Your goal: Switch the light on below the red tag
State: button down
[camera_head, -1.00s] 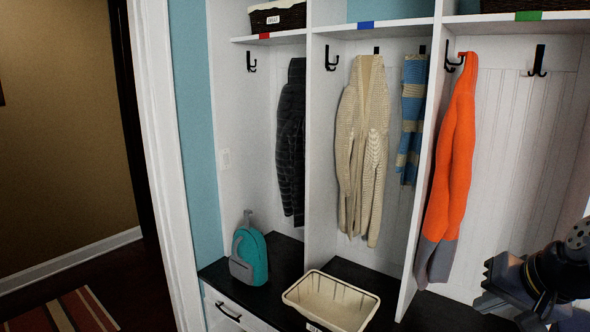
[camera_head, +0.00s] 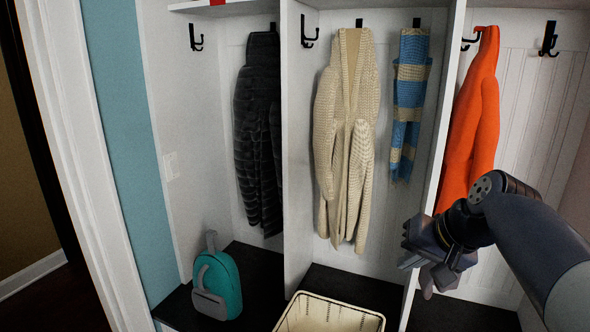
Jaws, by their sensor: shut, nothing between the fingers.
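A red tag (camera_head: 217,2) is at the top edge of the view, on the shelf edge above the left cubby. Below it, on the cubby's left side wall, is a pale switch plate (camera_head: 171,166). It is almost the same white as the wall, and its on or off position is too small to tell. My gripper (camera_head: 408,250) is at the right, in front of the divider beside the orange jacket, well apart from the switch. It is shut and empty.
A dark puffer jacket (camera_head: 259,135) hangs in the left cubby, with a teal backpack (camera_head: 217,281) on the bench below. A cream cardigan (camera_head: 346,140), a striped scarf (camera_head: 409,100) and an orange jacket (camera_head: 470,125) hang further right. A cream basket (camera_head: 330,315) sits at the front.

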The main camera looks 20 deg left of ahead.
aim_at(172, 163)
jog(key=i+j, duration=0.1)
jog(key=j, duration=0.5)
jog(key=i+j, duration=0.1)
jog(key=j, duration=1.15)
jog(key=i+j, duration=0.15)
jog(key=j, duration=0.45)
jog(key=i+j, duration=0.15)
jog(key=j, duration=0.2)
jog(key=i+j, duration=0.1)
jog(key=j, duration=0.25)
jog(key=i+j, duration=0.15)
jog(key=j, duration=0.25)
jog(key=i+j, duration=0.1)
jog(key=j, duration=0.25)
jog(key=i+j+z, duration=0.1)
jog(key=j, duration=0.25)
